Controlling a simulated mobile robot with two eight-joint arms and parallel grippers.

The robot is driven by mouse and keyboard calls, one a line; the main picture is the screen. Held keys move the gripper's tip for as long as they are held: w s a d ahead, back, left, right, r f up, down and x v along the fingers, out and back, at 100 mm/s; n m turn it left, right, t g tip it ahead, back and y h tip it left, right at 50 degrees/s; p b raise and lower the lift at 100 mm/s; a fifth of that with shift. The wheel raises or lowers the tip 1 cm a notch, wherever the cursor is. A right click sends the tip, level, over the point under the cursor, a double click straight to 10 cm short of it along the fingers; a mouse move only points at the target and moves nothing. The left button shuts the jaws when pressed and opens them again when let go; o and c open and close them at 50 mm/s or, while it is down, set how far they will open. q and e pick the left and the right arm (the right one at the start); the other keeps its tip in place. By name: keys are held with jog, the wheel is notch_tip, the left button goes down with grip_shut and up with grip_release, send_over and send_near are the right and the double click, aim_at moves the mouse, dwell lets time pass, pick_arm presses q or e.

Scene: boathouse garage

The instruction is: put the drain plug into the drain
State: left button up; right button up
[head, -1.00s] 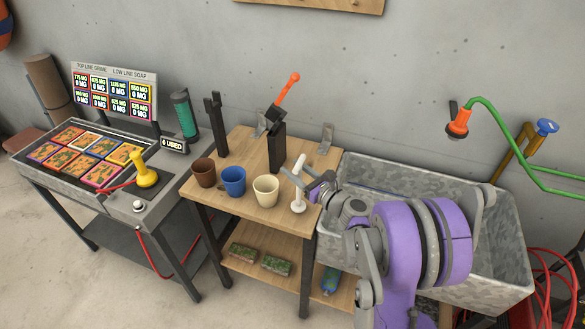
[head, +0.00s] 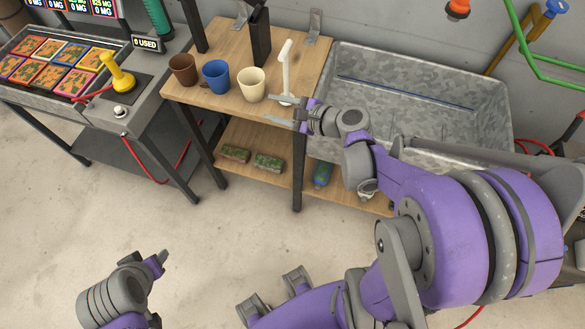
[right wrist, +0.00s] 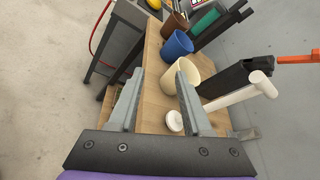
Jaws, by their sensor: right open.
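The drain plug (head: 287,70) is white, with a round base and a long upright stem topped by a short crossbar. It stands on the wooden bench's right end, beside the sink (head: 440,75). My right gripper (head: 267,109) is open and empty at the bench's front edge, close to the plug's base. In the right wrist view, the plug's base (right wrist: 175,122) shows between the open fingers, and part of its stem is hidden behind the right finger. The drain is not visible; my right arm covers part of the sink. My left gripper (head: 158,262) is low at the bottom left, its jaw opening unclear.
A cream cup (head: 252,86), a blue cup (head: 216,78) and a brown cup (head: 183,70) stand left of the plug on the bench (head: 222,38). A black holder (head: 260,36) stands behind. The floor in front is clear.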

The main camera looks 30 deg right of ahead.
jog(key=s+a+f+n+g+h, duration=0.1)
jog(key=s+a+f+n+g, duration=0.25)
jog(key=s+a+n, duration=0.45)
jog(key=s+d+f+n+g+h, duration=0.1)
jog(key=s+d+n+g+h, duration=0.1)
jog(key=s+n+h, duration=0.3)
jog(key=s+n+g, duration=0.1)
jog(key=s+n, duration=0.3)
jog(key=n, duration=0.7)
jog(key=shift+s+f+g, duration=0.3)
jog(key=shift+g, duration=0.05)
